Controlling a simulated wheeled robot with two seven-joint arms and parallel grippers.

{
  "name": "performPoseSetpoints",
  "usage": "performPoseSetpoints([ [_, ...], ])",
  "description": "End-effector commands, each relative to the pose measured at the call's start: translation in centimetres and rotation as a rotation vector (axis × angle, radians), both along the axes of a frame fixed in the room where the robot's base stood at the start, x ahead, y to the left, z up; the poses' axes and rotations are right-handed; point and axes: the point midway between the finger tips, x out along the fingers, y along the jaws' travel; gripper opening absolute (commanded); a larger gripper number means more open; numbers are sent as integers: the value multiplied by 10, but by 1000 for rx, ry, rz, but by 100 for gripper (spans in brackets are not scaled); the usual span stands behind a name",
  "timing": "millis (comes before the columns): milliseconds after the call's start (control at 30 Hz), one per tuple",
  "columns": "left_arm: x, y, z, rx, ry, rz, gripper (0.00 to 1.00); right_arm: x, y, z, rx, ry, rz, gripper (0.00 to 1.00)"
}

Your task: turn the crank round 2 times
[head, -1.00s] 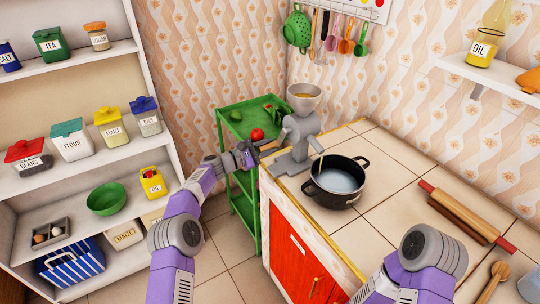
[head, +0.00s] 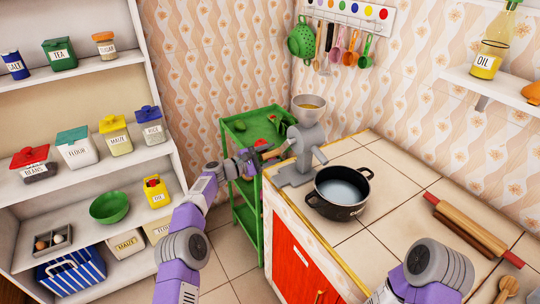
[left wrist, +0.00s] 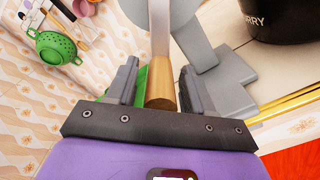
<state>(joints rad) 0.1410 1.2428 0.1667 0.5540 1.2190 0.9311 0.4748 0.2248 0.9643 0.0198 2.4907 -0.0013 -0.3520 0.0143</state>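The grey grinder (head: 308,143) with a bowl-shaped hopper stands at the counter's back left corner. Its crank has a wooden handle (left wrist: 161,88) pointing toward my left wrist camera. My left gripper (head: 258,157) is at the grinder's left side, level with the crank. In the left wrist view the handle lies between the two fingers (left wrist: 160,85), with a narrow gap showing on its left side, so the fingers look open around it. In the head view the handle is small and partly hidden by the gripper. My right gripper is out of view; only its arm shows.
A black pot (head: 341,190) stands just right of the grinder. A rolling pin (head: 470,230) lies farther right on the counter. A green trolley (head: 238,132) stands behind my left gripper. A shelf unit (head: 100,180) with jars is at left.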

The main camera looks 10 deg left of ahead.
Motion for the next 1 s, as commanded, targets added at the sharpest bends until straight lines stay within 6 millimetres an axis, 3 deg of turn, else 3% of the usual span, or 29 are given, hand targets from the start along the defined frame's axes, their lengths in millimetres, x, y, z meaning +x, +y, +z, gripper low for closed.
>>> performPoseSetpoints([
  [433,-3,5,0,-1,2,0,55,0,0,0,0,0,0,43],
  [1000,-40,56,1,-1,1,1,55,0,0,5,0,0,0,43],
])
